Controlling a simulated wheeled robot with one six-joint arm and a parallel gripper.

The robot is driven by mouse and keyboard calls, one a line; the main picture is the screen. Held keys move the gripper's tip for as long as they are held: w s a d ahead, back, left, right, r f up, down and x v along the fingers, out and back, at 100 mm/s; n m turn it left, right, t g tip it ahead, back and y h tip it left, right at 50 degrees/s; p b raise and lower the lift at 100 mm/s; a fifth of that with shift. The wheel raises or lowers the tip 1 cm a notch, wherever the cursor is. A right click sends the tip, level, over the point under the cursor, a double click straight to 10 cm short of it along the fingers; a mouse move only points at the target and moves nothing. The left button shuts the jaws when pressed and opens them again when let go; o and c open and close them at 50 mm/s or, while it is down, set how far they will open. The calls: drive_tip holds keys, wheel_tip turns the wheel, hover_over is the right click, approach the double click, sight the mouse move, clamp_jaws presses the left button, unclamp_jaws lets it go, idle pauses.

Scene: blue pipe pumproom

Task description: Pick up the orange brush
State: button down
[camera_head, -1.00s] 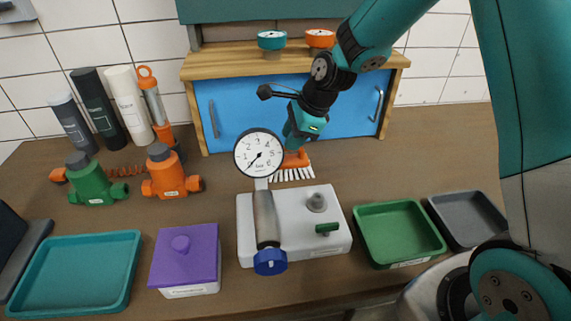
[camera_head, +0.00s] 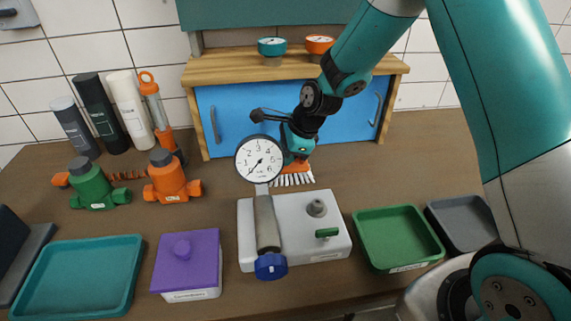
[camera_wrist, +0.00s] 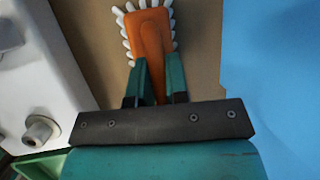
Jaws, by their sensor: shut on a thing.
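The orange brush (camera_head: 297,169) with white bristles is on the table behind the pump block with the gauge, in front of the blue cabinet. In the wrist view the orange brush (camera_wrist: 148,35) lies between the teal fingers, its bristles fanning out around its head. My gripper (camera_wrist: 160,82) is shut on the brush's orange handle. I cannot tell whether the bristles touch the table.
The white pump block (camera_head: 330,255) with a gauge (camera_head: 259,158) stands just in front of the brush. The blue cabinet (camera_head: 260,110) is close behind. A green tray (camera_head: 398,238), grey tray (camera_head: 468,222), purple box (camera_head: 187,262) and teal tray (camera_head: 78,272) line the front.

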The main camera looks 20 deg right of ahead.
drive_tip(key=shift+r, duration=0.15)
wheel_tip(320, 180, up, 20)
drive_tip(key=shift+f, duration=0.1)
idle(0.5)
